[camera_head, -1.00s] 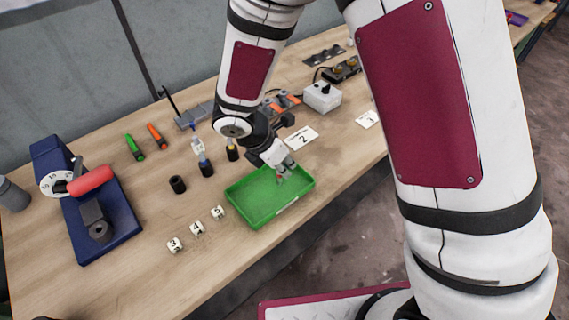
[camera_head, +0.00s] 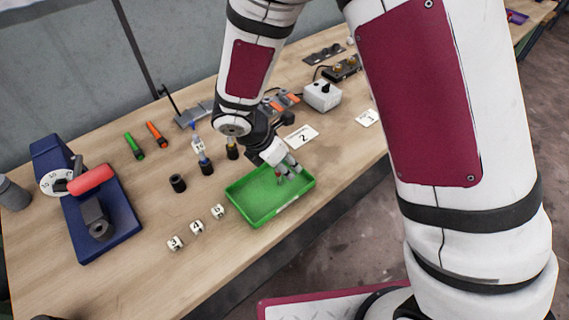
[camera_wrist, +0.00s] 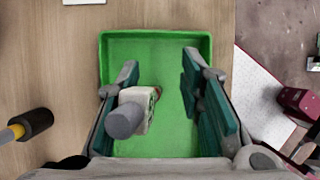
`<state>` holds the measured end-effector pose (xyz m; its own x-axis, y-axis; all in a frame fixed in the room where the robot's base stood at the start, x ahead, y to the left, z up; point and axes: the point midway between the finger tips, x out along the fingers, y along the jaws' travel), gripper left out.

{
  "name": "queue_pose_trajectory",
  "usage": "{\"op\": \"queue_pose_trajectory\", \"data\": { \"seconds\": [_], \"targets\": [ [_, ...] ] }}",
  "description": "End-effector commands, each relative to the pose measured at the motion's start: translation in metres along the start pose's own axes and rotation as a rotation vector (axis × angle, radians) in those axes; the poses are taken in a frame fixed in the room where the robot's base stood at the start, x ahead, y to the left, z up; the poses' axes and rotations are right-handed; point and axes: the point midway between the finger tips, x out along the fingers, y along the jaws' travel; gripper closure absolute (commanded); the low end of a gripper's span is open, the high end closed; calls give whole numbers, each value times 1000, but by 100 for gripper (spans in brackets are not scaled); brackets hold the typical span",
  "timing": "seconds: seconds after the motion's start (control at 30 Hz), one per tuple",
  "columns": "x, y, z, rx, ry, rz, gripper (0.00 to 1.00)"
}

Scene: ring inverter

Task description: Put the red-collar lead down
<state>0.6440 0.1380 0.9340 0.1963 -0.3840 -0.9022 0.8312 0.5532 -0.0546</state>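The red-collar lead (camera_wrist: 130,114) shows in the wrist view as a grey cylinder with a pale tag and a small red part beyond it. It lies between the fingers, close to the left finger and clear of the right one. My gripper (camera_wrist: 165,95) is open, pointing down over the green tray (camera_wrist: 155,40). In the head view my gripper (camera_head: 286,172) is at the right part of the green tray (camera_head: 240,213), with a bit of red at the fingers. Whether the lead touches the tray floor or the left finger, I cannot tell.
Black holders stand left of the tray: one empty (camera_head: 177,184), one with a blue-collar lead (camera_head: 205,165), one with a yellow-collar lead (camera_head: 232,152). Several numbered white blocks (camera_head: 197,227) lie in front of them. A blue fixture (camera_head: 100,225) is far left.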

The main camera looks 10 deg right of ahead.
Motion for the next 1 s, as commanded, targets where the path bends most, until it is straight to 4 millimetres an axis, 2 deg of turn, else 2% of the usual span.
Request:
{"op": "queue_pose_trajectory", "data": {
  "seconds": [0.5,0.7,1.0],
  "targets": [
    [-98,1,0,1,0,5,66],
    [-116,1,0,-1,0,3,66],
    [-122,-3,6,32,1,2,66]
  ]
}}
